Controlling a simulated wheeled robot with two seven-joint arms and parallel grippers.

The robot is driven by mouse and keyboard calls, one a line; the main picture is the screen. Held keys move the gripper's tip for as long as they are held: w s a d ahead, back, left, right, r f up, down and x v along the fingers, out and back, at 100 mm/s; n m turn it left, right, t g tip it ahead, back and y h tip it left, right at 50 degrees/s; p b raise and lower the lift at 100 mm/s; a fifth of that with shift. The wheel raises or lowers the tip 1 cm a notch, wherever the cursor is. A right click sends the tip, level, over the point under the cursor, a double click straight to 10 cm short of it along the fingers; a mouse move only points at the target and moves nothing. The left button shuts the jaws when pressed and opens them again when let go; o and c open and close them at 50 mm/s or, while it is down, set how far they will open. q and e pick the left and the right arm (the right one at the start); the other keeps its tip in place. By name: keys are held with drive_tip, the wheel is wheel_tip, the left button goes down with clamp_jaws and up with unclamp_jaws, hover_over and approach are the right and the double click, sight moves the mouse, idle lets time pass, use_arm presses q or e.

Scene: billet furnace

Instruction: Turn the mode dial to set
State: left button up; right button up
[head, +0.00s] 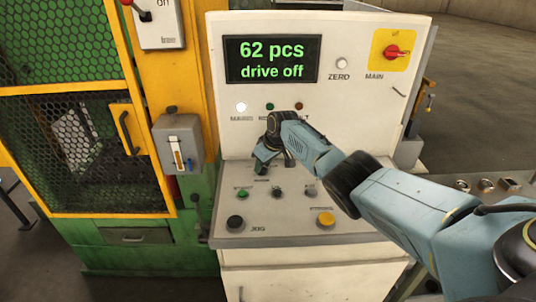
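The control console (218,175) stands in front of me with a sloped lower panel. My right gripper (266,164) points down at the upper left of that panel, and its arm comes in from the right. Whether its fingers are apart or closed on something is unclear, and the panel right under it is hidden. A row below it holds a green control (243,194), a dark knob (277,192) and a grey knob (311,191). Their labels are too small to read, so I cannot tell which control is the mode dial. My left gripper is out of view.
The display (272,59) reads "62 pcs" and "drive off". A white lamp (241,107) is lit. A black button (235,222), a yellow button (325,219) and a red main switch (393,52) are on the console. A yellow-framed mesh guard (75,150) stands left.

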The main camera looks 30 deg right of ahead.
drive_tip(key=shift+s+d+r, duration=0.1)
drive_tip(key=shift+s+r, duration=0.05)
drive_tip(key=shift+r, duration=0.3)
drive_tip(key=p+v, duration=0.2)
drive_tip(key=v, duration=1)
drive_tip(key=shift+s, duration=0.1)
